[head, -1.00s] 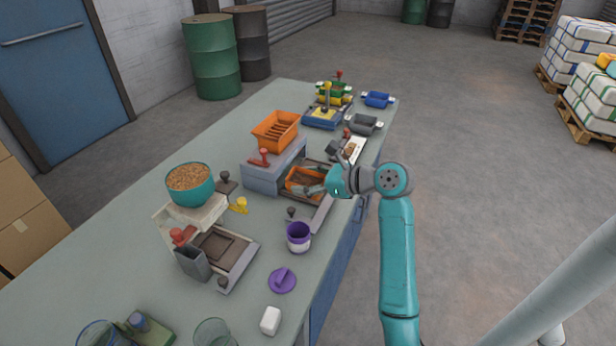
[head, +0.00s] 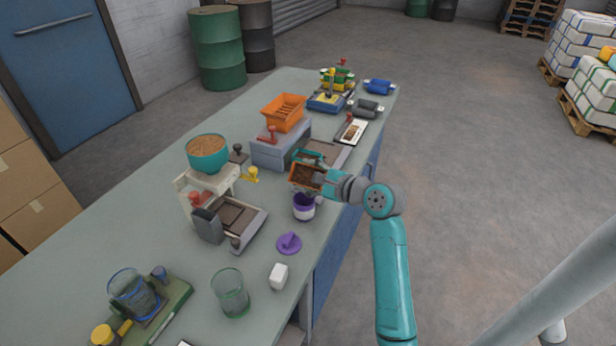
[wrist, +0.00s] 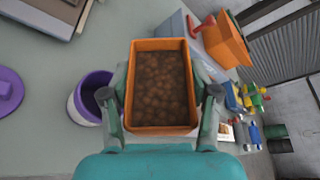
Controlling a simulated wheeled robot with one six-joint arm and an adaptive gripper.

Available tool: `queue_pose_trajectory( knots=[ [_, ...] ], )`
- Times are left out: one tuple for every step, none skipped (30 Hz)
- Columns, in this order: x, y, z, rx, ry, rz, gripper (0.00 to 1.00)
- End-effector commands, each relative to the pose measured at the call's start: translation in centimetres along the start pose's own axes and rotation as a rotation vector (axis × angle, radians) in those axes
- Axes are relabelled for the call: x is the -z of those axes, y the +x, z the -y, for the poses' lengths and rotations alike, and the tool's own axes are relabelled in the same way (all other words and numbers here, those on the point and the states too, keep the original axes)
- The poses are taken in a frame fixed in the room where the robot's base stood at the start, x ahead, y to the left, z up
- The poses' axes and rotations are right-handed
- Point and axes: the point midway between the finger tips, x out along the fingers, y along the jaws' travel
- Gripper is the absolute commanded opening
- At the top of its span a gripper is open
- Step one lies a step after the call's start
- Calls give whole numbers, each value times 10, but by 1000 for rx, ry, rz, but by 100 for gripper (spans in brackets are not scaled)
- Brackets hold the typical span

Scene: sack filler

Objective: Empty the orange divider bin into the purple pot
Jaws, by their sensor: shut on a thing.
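The orange divider bin (head: 294,178) is held up by my gripper (head: 325,180), off the table. In the wrist view the bin (wrist: 160,131) sits between both fingers (wrist: 162,100), which grip its sides. Brown lumpy contents (wrist: 160,85) fill it; they hide any divider inside. The bin looks about level. The purple pot (head: 304,211), white below with a purple rim, stands open on the table, just in front of the bin in the head view. In the wrist view the pot (wrist: 76,106) is left of the bin, close to the left finger.
A purple lid (head: 289,243) and a white block (head: 278,276) lie near the pot. An orange slatted hopper (head: 284,114) tops a grey machine (head: 279,150) behind the bin. A teal bowl of grain (head: 208,158) stands left. A clear glass (head: 230,292) is in front.

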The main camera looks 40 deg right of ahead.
Motion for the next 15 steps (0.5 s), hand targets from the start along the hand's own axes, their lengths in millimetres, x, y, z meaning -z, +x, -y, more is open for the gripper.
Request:
queue_pose_trajectory(
  knots=[
    [0,0,-3,19,-47,0,26],
    [0,0,-3,32,-80,-1,26],
    [0,0,-4,50,-121,0,26],
    [0,0,-4,63,-153,-1,26],
    [0,0,-5,75,-184,0,26],
    [-1,0,-6,92,-224,0,26],
    [-1,-1,-6,106,-254,0,26],
    [-1,-1,-7,117,-283,0,26],
    [-2,-1,-8,133,-324,0,26],
    [-2,-1,-8,146,-352,0,26],
    [-2,-1,-8,157,-381,0,26],
    [-3,-1,-9,173,-417,0,26],
    [-3,-2,-10,184,-444,1,26],
    [-4,-2,-10,195,-471,0,26],
    [-5,-2,-10,211,-507,0,26]
  ],
)
